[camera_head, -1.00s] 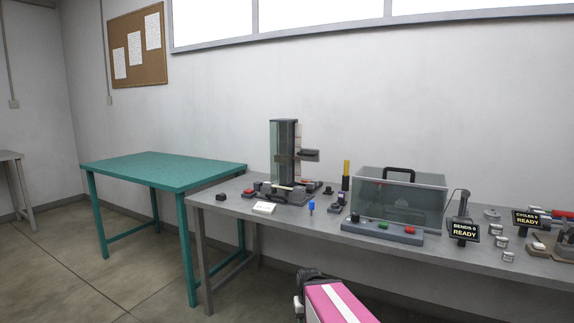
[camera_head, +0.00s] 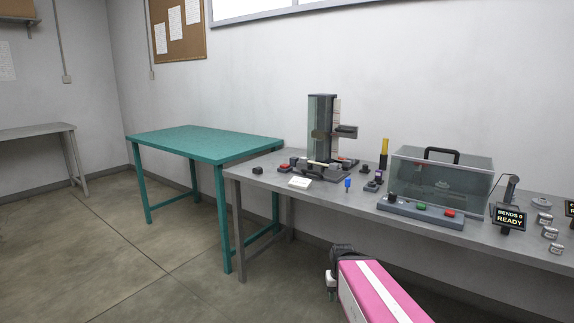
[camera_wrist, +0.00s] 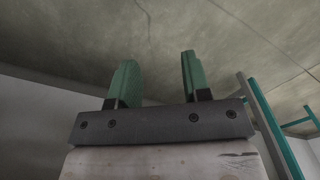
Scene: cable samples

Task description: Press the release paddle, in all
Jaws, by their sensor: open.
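A test tower (camera_head: 321,125) with a clear front and a dark block jutting out to its right stands at the left part of the grey bench. A red button (camera_head: 283,168) and a pale bar (camera_head: 318,166) sit at its base. I cannot tell for sure which part is the release paddle. My gripper (camera_wrist: 157,78) shows in the wrist view with two green fingers apart and nothing between them, facing the floor. In the head view my pink arm is low in front of the bench, well away from the tower.
The grey bench (camera_head: 255,181) also holds a clear box (camera_head: 442,182) with a black handle, a small blue item (camera_head: 347,184), a white card (camera_head: 300,182) and a "BENDS 0 READY" display (camera_head: 510,218). A teal table (camera_head: 205,142) stands to the left. The floor in front is clear.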

